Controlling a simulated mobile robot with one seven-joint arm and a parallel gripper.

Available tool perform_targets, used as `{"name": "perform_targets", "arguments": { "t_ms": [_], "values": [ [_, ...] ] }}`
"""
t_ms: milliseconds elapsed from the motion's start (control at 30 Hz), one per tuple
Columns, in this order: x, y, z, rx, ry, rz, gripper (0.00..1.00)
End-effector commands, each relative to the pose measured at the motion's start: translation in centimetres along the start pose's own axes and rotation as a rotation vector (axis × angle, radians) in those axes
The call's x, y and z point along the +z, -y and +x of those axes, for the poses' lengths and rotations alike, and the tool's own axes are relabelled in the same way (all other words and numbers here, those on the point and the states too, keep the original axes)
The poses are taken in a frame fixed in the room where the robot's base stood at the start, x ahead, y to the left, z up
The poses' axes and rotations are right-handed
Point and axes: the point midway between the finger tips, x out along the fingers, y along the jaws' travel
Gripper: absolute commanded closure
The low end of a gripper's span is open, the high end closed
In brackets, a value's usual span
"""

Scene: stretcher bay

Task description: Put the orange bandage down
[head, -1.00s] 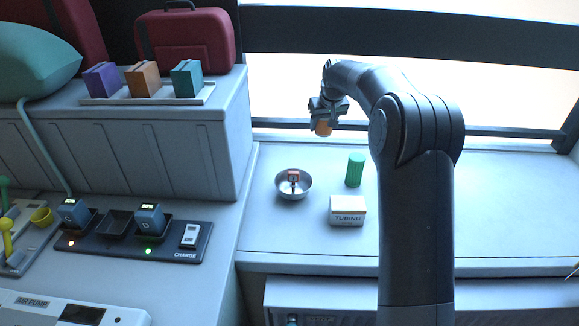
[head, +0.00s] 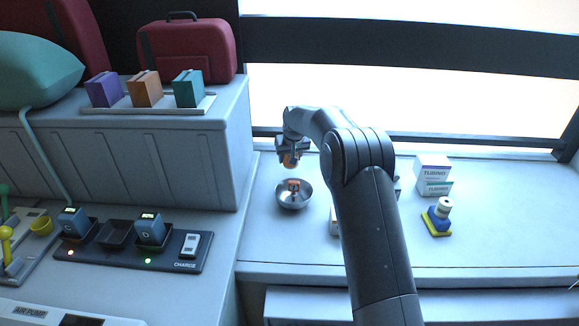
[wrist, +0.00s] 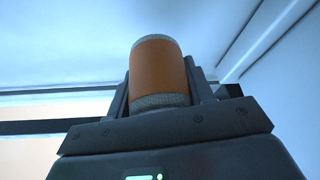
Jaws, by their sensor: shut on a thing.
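The orange bandage (wrist: 160,72) is a short roll with pale ends. My gripper (head: 291,160) is shut on it, and the roll stands between the two fingers in the wrist view. In the head view the orange bandage (head: 291,161) shows small under the gripper. It is held above the right counter (head: 480,250), behind and above the metal bowl. What lies straight below it cannot be told exactly.
A metal bowl (head: 293,200) with a small orange-and-white item stands on the counter. Tubing boxes (head: 433,168) and a blue, yellow and white stacked piece (head: 438,216) stand to the right. My arm hides the green cylinder and most of another box. The front right counter is clear.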

Motion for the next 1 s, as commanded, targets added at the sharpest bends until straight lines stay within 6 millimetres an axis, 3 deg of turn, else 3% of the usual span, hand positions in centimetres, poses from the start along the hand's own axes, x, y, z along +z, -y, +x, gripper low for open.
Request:
{"name": "perform_targets", "arguments": {
  "t_ms": [367,733,767,1000],
  "values": [
    [1.4,0.2,3.7,0.001,0.002,0.001,0.74],
    [1.6,0.2,4.2,0.000,0.001,0.001,0.74],
    [1.6,0.2,4.2,0.000,0.001,0.001,0.51],
    [1.6,0.2,4.2,0.000,0.000,0.001,0.32]
  ]
}}
